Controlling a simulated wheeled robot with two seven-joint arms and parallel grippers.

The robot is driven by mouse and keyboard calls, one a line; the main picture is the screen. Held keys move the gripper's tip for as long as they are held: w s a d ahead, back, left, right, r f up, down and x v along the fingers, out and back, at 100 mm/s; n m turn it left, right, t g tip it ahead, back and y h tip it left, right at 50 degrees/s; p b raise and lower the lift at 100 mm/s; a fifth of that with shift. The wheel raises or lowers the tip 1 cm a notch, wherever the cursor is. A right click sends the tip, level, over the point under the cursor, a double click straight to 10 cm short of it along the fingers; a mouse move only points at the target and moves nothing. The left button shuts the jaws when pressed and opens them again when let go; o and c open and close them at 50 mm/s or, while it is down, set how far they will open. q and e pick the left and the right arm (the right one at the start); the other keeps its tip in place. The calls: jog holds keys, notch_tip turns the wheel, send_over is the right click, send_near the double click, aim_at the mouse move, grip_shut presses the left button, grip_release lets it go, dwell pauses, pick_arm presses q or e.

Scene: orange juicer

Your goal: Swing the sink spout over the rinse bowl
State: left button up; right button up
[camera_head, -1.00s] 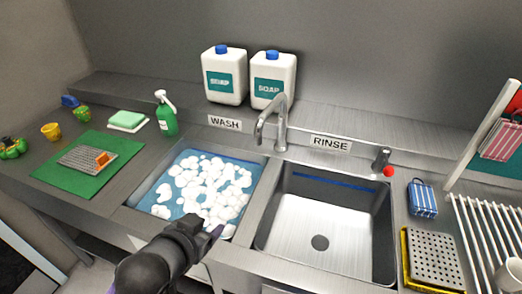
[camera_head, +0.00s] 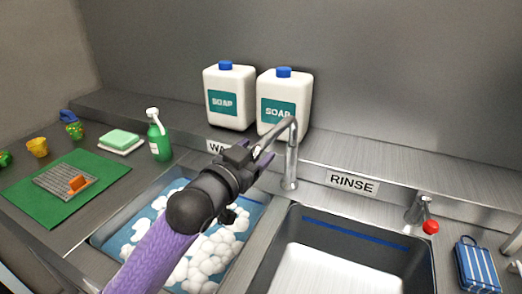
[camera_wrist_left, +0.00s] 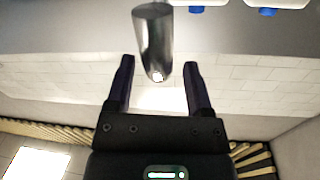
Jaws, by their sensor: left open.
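The silver sink spout (camera_head: 292,150) rises behind the two basins, and its curved end hangs toward the wash side. The rinse bowl (camera_head: 345,232) is the empty steel basin at right, with a blue line on its back wall. My left gripper (camera_head: 262,158) is open at the spout's end, which it partly hides. In the left wrist view, the spout's end (camera_wrist_left: 153,40) shows between the open fingers of my left gripper (camera_wrist_left: 158,68); I cannot tell whether they touch it. My right gripper is not in view.
The foamy wash basin (camera_head: 205,255) lies under my left arm. Two soap jugs (camera_head: 229,96) stand on the back ledge. A red-tipped tap lever (camera_head: 424,215) stands behind the rinse bowl. A green spray bottle (camera_head: 158,138) is at left.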

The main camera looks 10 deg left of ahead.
pick_arm(q)
jog(key=shift+x, duration=1.2)
jog(key=shift+c, duration=0.3)
grip_shut()
jog(key=shift+f, duration=0.1)
